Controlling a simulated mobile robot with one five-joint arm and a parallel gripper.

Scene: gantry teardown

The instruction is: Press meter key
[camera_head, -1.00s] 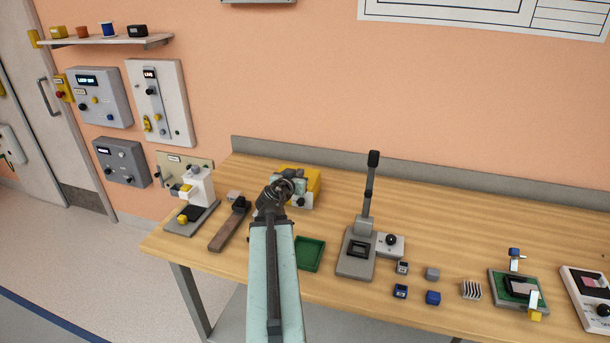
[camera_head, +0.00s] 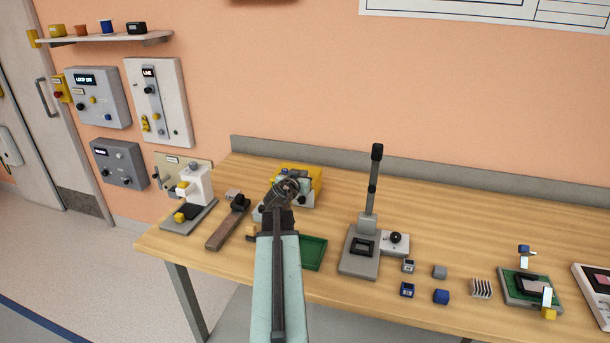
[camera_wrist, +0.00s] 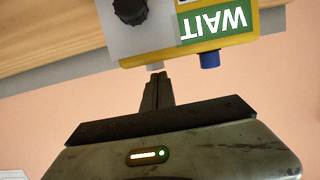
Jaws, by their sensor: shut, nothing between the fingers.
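The yellow meter (camera_head: 314,177) stands at the back of the bench in the head view, partly hidden behind my wrist. In the wrist view the meter (camera_wrist: 247,45) is upside down, with a green screen reading "WAIT" (camera_wrist: 216,20), a black knob (camera_wrist: 130,10) and a blue part (camera_wrist: 210,60) at its edge. A small light grey stub (camera_wrist: 155,66), perhaps the key, sticks out of its edge. My gripper (camera_wrist: 157,77) is shut and empty. Its tips are right by the stub; I cannot tell whether they touch. In the head view the fingertips are hidden.
A green tray (camera_head: 313,253) lies right of my arm, and a lever press (camera_head: 360,262) stands further right. A brown-handled tool (camera_head: 226,228) and a white stand (camera_head: 198,190) are on the left. The bench behind the press is clear.

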